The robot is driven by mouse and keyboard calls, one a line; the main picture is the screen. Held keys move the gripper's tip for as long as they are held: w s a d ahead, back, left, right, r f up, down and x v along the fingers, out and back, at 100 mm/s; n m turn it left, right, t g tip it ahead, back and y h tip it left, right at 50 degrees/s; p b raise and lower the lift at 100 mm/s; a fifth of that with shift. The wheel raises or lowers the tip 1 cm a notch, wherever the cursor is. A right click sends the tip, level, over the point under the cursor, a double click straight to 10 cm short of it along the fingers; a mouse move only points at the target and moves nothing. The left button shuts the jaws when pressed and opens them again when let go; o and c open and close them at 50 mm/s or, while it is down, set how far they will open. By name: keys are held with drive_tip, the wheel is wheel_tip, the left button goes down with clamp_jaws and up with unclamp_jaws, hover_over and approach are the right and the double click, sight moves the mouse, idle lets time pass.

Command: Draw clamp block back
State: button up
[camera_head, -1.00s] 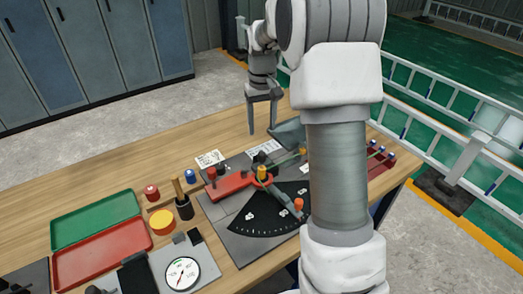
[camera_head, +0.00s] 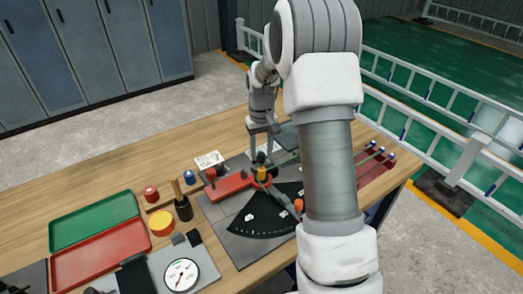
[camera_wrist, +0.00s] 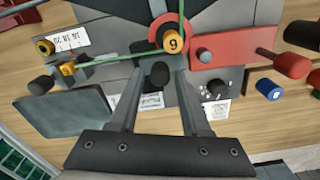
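In the head view my gripper (camera_head: 260,153) points down over the bending plate, near the yellow post (camera_head: 261,173). The block itself is mostly hidden by the fingers and the knob.
A red arm (camera_head: 234,186) lies on the plate beside the black dial sector (camera_head: 250,217). A second black knob (camera_wrist: 217,87) stands right of my fingers. A dark grey tray (camera_wrist: 65,115) is at left. Red and green trays (camera_head: 100,252) stand farther away.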

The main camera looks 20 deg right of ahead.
clamp_jaws()
idle(1.1)
